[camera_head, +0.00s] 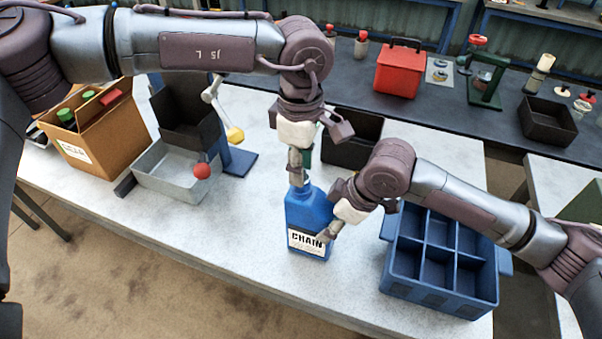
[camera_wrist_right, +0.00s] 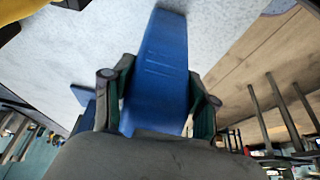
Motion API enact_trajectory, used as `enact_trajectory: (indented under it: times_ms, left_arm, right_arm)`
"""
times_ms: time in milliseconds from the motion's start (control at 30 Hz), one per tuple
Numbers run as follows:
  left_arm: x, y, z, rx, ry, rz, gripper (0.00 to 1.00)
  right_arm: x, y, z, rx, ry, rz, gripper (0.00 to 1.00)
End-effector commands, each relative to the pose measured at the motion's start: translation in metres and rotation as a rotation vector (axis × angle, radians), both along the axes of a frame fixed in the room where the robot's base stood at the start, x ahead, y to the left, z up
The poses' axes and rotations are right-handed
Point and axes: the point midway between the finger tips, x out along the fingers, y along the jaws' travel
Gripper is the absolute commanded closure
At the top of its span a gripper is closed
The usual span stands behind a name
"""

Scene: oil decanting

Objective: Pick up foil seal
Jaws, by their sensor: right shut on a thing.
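A blue bottle (camera_head: 306,212) with a white label reading CHAIN stands upright on the light worktable (camera_head: 235,225). My right gripper (camera_head: 336,212) is shut on the bottle's right side. In the right wrist view the bottle's blue body (camera_wrist_right: 160,65) lies between the two fingers of the right gripper (camera_wrist_right: 158,108). My left gripper (camera_head: 297,172) points down at the bottle's top, right over its neck. Its fingers overlap there, and I cannot tell whether they are open or shut. I cannot make out a foil seal; the bottle's mouth is hidden behind the left gripper.
A blue divided crate (camera_head: 430,286) stands to the right of the bottle. A black bin (camera_head: 345,157) is behind it. A grey metal tray (camera_head: 170,188) and a cardboard box (camera_head: 95,160) with green-capped bottles stand at left. The table's front is clear.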

Motion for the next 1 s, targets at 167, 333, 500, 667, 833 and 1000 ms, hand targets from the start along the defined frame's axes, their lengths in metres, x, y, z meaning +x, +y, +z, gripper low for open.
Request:
enact_trajectory:
  times_ms: [167, 333, 500, 667, 833, 1000]
  left_arm:
    - [0.000, 0.000, -0.003, 0.001, 0.000, 0.000, 0.66]
    - [0.000, 0.000, -0.002, 0.000, 0.000, 0.000, 0.81]
    - [0.000, 0.000, -0.002, 0.000, 0.000, 0.000, 1.00]
    - [0.000, 0.000, -0.002, 0.000, -0.001, 0.000, 1.00]
    - [0.000, 0.000, -0.001, -0.001, -0.002, 0.001, 1.00]
    - [0.001, 0.000, 0.016, -0.001, -0.004, 0.001, 1.00]
  right_arm:
    - [0.001, 0.000, 0.001, 0.000, -0.002, -0.001, 1.00]
    - [0.001, 0.000, 0.001, 0.000, -0.002, -0.001, 1.00]
    - [0.001, 0.000, 0.001, 0.000, -0.002, -0.001, 1.00]
    - [0.001, 0.000, 0.001, 0.000, -0.002, -0.001, 1.00]
    - [0.001, 0.000, 0.001, 0.000, -0.002, -0.001, 1.00]
    - [0.001, 0.000, 0.001, 0.000, -0.002, -0.001, 1.00]
